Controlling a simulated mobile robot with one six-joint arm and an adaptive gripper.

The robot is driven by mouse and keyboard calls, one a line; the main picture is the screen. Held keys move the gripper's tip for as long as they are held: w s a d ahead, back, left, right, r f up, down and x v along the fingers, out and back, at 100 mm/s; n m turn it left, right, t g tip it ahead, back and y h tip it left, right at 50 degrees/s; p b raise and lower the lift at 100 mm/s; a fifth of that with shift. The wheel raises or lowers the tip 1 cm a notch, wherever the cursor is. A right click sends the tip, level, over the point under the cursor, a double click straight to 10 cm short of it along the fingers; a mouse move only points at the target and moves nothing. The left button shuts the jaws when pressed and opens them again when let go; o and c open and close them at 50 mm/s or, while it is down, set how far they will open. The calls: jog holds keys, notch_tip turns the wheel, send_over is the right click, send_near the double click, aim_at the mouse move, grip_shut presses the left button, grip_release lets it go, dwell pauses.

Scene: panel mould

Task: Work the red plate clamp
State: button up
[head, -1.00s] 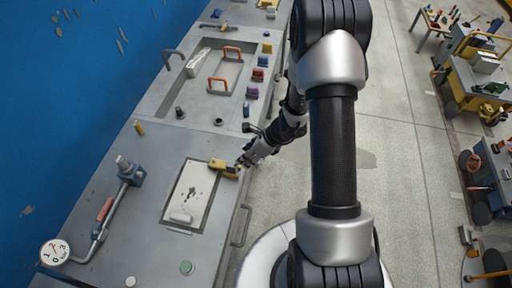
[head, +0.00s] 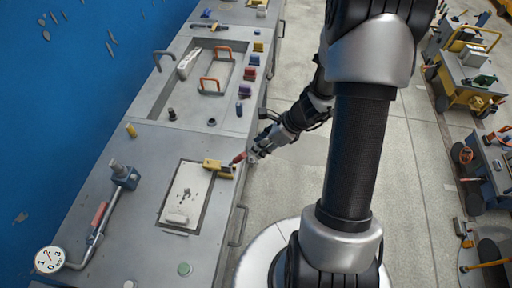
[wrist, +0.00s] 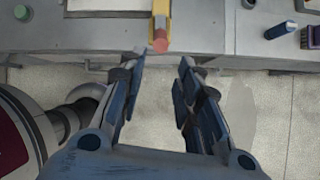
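A yellow clamp (head: 215,166) with a red end (head: 239,157) sits at the right edge of the pale plate (head: 187,193) set in the grey bench. In the wrist view its yellow body (wrist: 161,10) and round red tip (wrist: 160,43) point toward me over the bench's front edge. My gripper (head: 252,157) is just off the bench edge, beside the red end. In the wrist view my gripper (wrist: 160,68) is open, with its two fingers apart and nothing between them. The red tip lies ahead of the gap, apart from the fingers.
A bench handle (head: 238,224) sticks out below the clamp. A red-gripped lever (head: 99,215) and a dial gauge (head: 49,260) stand at left. Floor beside the bench is clear.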

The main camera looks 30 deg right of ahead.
aim_at(237, 160)
jog(key=shift+t, duration=0.4)
jog(key=s+d, duration=0.2)
jog(key=s+d+b, duration=0.1)
jog(key=s, duration=0.1)
jog(key=s+d+f, duration=0.1)
jog(key=s+d, duration=0.1)
jog(key=shift+d, duration=0.3)
jog(key=c, duration=0.4)
jog(key=shift+s+d+f, duration=0.1)
jog(key=shift+s, duration=0.25)
jog(key=shift+c, duration=0.6)
jog(key=shift+w+f+b, duration=0.1)
jog(key=shift+f+b, duration=0.1)
jog(key=shift+b, duration=0.1)
grip_shut()
jog(key=w+a+f+b, duration=0.2)
jog(key=w+a+f, duration=0.4)
jog(key=a, duration=0.1)
jog(key=shift+w, duration=0.25)
jog(key=shift+r, duration=0.1)
jog(key=shift+w+a+r+p, duration=0.45)
jog(key=shift+w+r, duration=0.05)
jog(key=shift+r, duration=0.05)
